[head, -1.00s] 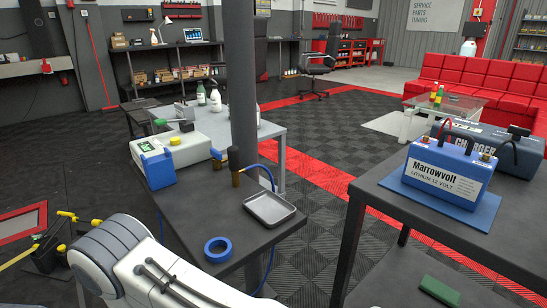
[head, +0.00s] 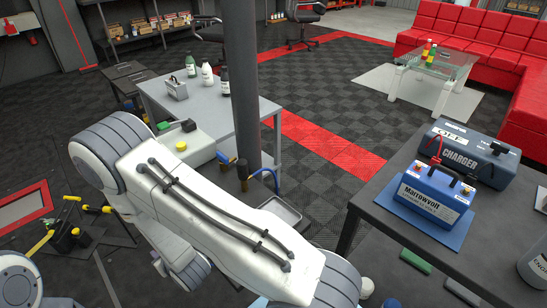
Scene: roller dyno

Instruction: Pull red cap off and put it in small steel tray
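The blue Marrowvolt battery (head: 430,196) stands on a blue mat (head: 405,217) on the right table. A red cable loops up at its left end, and a yellow terminal shows at its right. I cannot make out a separate red cap. My large white arm crosses the view from left to lower right. No gripper fingers show, so I cannot see what either gripper holds.
The grey charger (head: 474,155) stands behind the battery. A dark post (head: 242,85) rises behind my arm.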

